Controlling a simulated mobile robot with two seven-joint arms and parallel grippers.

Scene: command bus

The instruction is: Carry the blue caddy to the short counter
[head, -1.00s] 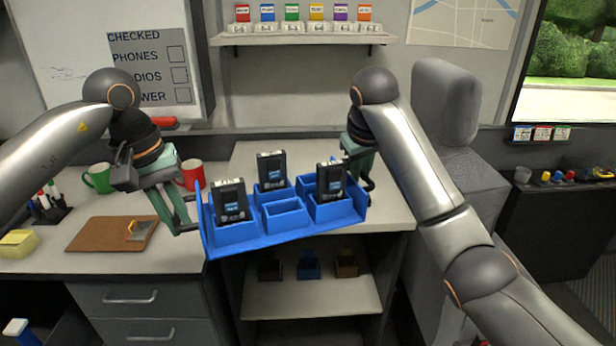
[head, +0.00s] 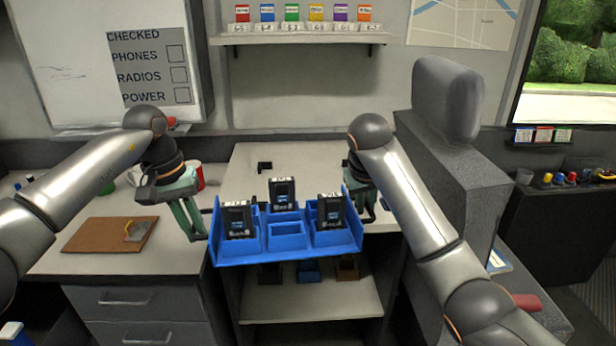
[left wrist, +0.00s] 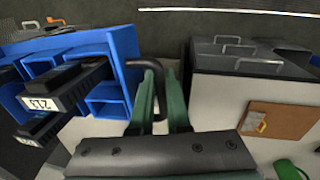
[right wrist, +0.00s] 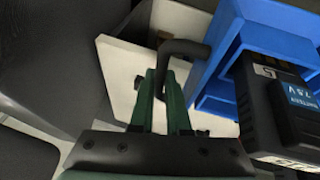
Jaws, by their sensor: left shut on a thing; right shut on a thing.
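The blue caddy (head: 286,254) is held in front of the counter, with three black battery-like packs standing in its compartments, one of them this pack (head: 283,193). One front middle compartment looks empty. My left gripper (head: 200,232) is shut on the caddy's left handle, a dark bar that shows between the fingers in the left wrist view (left wrist: 155,85). My right gripper (head: 368,210) is at the caddy's right end, partly hidden by my arm. The right wrist view shows its fingers (right wrist: 172,85) shut on the dark right handle. The caddy looks roughly level.
The counter (head: 285,152) behind has a bare pale top with a small dark item. A grey seat (head: 450,150) stands close at the right. Small bins (head: 308,271) sit on the shelf below.

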